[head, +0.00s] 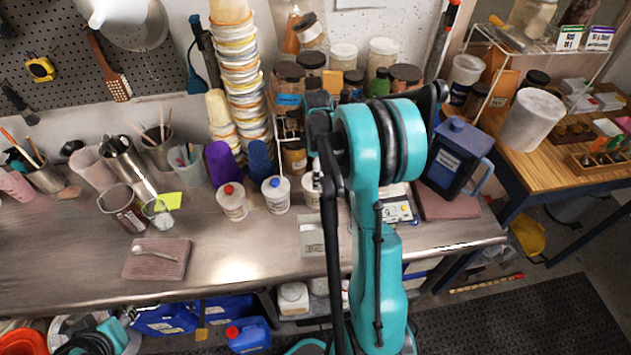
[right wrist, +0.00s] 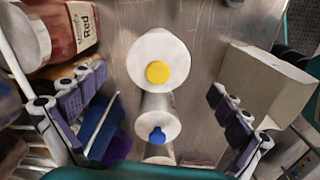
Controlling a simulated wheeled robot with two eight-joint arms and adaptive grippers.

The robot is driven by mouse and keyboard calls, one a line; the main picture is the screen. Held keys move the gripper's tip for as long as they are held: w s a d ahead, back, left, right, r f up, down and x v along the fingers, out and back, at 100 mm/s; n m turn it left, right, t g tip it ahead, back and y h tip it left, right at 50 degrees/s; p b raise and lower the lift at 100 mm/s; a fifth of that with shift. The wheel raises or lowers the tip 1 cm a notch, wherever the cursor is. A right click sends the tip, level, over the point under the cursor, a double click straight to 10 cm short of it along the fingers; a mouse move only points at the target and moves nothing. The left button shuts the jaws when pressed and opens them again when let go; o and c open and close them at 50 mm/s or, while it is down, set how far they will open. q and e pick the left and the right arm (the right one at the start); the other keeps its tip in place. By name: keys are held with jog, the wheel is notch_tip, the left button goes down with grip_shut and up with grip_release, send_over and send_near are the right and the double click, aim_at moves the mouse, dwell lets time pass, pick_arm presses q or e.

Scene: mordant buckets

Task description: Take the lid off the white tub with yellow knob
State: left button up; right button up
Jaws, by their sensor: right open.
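The white tub with yellow knob (right wrist: 140,50) is seen from above in the right wrist view, its round white lid on and the yellow knob (right wrist: 157,72) in the middle. My right gripper (right wrist: 155,92) is open, its fingers apart on either side below the knob, and nothing is between them. In the head view my teal right arm hides the gripper and most of this area; a white edge of a tub (head: 311,188) shows beside the arm. My left gripper is in neither view.
A white tub with blue knob (head: 277,195) and one with red knob (head: 232,202) stand to the left. The blue knob (right wrist: 158,136) is close by in the wrist view. A pale box (right wrist: 265,82) and a jar labelled Red (right wrist: 70,35) flank the gripper.

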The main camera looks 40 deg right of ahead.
jog(key=f, duration=0.3)
jog(key=shift+w+d+f, duration=0.1)
jog(key=shift+w+f, duration=0.1)
jog(key=shift+s, duration=0.1)
jog(key=c, duration=1.2)
jog(key=shift+s+r, duration=0.1)
jog(key=shift+c, duration=0.6)
